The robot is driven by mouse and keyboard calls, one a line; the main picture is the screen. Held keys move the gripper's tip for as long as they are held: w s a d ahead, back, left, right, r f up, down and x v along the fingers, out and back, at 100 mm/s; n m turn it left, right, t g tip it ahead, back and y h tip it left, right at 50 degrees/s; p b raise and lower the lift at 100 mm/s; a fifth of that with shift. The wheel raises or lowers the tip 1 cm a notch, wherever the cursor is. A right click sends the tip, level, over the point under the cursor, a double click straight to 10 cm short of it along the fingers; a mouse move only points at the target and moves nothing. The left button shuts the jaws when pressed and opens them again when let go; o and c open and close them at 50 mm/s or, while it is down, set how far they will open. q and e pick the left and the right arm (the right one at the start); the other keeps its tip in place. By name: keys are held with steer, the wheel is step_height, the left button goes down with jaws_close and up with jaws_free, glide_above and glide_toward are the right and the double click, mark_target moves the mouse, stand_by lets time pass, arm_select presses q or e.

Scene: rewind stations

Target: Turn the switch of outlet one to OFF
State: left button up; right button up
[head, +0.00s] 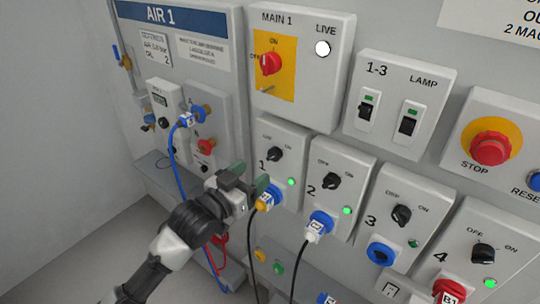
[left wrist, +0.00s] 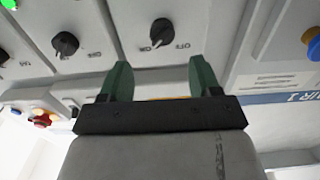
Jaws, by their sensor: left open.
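Outlet one (head: 268,168) is a grey panel with a black rotary switch (head: 275,154), OFF marked left and ON right. Its green light (head: 291,182) is lit. In the left wrist view, upside down, the same switch (left wrist: 162,32) shows just beyond the fingertips, its white mark pointing to the ON side. My left gripper (head: 247,178) is open and empty, with green fingers, just below and left of the switch in the head view and apart from it. In the left wrist view the fingers (left wrist: 155,80) stand apart on either side of the switch. My right gripper is not in view.
Outlets two (head: 341,170), three and four stand to the right. The AIR 1 panel (head: 192,62) with a blue hose is left, and the MAIN 1 panel (head: 322,82) is above.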

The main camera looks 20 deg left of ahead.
mark_target(270, 158)
arm_select(q)
steer(key=p+x, duration=0.1)
steer(key=x, duration=0.5)
steer(key=shift+w+a, duration=0.15)
steer(key=shift+w, duration=0.05)
steer(key=shift+w+d, duration=0.25)
steer(key=shift+w, duration=0.35)
steer(key=shift+f, duration=0.1)
steer(key=shift+c, duration=0.5)
steer(key=c, duration=0.8)
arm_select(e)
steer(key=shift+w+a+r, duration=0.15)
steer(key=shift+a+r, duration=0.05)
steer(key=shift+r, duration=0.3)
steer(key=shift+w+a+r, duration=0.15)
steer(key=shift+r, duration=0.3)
